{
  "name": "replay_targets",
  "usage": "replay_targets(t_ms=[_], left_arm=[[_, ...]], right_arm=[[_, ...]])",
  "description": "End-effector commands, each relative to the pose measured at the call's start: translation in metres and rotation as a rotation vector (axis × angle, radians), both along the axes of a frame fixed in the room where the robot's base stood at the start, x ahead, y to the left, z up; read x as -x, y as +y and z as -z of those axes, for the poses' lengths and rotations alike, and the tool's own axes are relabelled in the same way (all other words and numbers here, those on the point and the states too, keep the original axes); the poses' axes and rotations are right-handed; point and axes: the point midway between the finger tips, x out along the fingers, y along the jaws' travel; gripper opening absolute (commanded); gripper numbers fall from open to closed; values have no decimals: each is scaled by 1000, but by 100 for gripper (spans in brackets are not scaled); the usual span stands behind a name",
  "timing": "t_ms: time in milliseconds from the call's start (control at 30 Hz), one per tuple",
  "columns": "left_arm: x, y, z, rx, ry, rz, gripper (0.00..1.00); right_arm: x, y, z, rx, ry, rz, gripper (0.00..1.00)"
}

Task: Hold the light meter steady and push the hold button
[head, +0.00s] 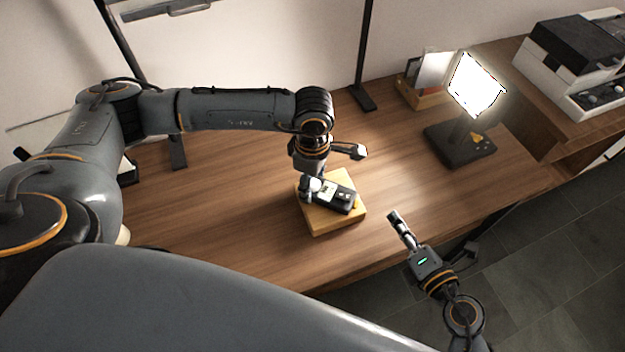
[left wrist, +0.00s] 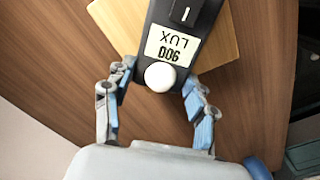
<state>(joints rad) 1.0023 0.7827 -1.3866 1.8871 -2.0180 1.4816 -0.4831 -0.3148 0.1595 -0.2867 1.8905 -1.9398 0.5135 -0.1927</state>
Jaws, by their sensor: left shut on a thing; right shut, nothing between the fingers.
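The light meter (head: 347,199) is dark grey with a pale display and lies on a wooden block (head: 322,226) on the table. In the left wrist view the meter (left wrist: 207,20) has a white dome and a display reading 900 LUX, upside down. A small dark square with a white mark shows beyond the display; I cannot tell if it is the hold button. My left gripper (head: 311,186) is shut on the meter's dome end, with its fingers (left wrist: 158,85) on either side. My right gripper (head: 393,215) is shut and empty, right of the block and apart from it.
A lit lamp (head: 476,86) on a dark base (head: 462,145) stands at the right of the wooden table (head: 235,245). A file holder (head: 425,93) stands behind. A printer-like machine (head: 575,55) sits at the far right. The tabletop between block and lamp is clear.

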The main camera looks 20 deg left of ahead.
Motion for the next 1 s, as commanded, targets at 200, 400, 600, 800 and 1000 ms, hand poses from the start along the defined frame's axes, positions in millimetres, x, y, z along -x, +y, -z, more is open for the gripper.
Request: replay_targets(t_ms=[200,400,600,800,1000], left_arm=[[0,0,0,0,0,0,70],[0,0,0,0,0,0,82],[0,0,-1,0,-1,0,82],[-1,0,-22,1,-3,1,82],[-1,0,-65,2,-6,1,82]], right_arm=[[0,0,0,0,0,0,0],[0,0,0,0,0,0,0],[0,0,0,0,0,0,0],[0,0,0,0,0,0,0],[0,1,0,0,0,0,0]])
